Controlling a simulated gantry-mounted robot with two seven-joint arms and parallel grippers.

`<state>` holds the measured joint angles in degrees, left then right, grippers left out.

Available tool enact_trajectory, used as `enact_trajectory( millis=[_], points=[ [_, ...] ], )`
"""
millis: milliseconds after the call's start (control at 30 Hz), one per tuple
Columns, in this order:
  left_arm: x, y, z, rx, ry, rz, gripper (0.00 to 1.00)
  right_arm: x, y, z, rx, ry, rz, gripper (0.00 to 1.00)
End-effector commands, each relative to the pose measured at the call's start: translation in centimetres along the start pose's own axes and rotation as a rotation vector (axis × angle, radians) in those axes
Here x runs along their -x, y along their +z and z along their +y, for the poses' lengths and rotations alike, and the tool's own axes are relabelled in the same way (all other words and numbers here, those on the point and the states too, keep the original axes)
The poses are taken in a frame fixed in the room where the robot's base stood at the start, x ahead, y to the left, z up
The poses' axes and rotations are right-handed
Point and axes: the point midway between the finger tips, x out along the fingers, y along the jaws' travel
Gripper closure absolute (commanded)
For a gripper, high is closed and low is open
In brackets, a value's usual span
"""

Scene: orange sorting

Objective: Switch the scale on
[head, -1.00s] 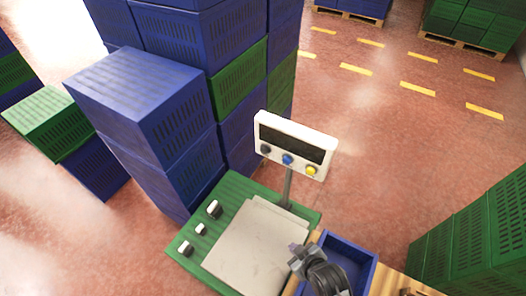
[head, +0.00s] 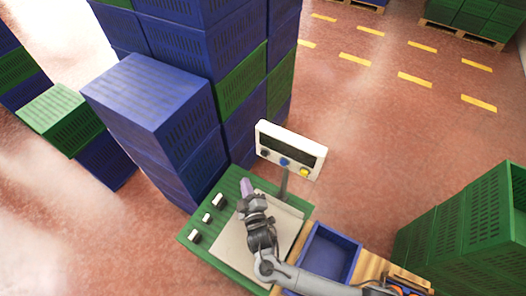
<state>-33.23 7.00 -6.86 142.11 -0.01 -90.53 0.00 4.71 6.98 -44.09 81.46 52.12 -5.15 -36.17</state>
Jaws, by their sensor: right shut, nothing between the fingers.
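The scale's white display head (head: 291,143) stands on a thin post behind the weighing plate (head: 232,243). Its screen is dark. Below the screen are a black button (head: 265,153), a blue button (head: 285,162) and a yellow button (head: 304,172). My right gripper (head: 246,187) is shut and empty, above the plate's far left part, to the left of and apart from the display head. My right arm comes in from the lower right and covers part of the plate. My left gripper is not in view.
A green surface (head: 208,248) with several small black-and-white knobs lies left of the plate. An empty blue tray (head: 346,241) sits right of the plate, on a wooden table (head: 372,266). Blue crates (head: 150,100) are stacked behind left; green crates (head: 440,225) stand at right.

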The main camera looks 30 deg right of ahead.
Motion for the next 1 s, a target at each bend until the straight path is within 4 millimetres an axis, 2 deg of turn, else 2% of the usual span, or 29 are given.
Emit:
enact_trajectory(
  millis=[167, 633, 1000],
  points=[
    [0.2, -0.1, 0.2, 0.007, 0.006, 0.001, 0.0, -0.4, -0.5, 0.5, -0.003, 0.007, 0.006, 1.0],
    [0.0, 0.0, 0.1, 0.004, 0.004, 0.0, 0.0, -0.7, -0.2, 0.7, -0.003, 0.007, 0.005, 1.0],
    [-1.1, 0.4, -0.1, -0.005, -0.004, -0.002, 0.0, -3.4, 1.8, 2.6, -0.001, 0.009, 0.007, 1.0]
  ],
)
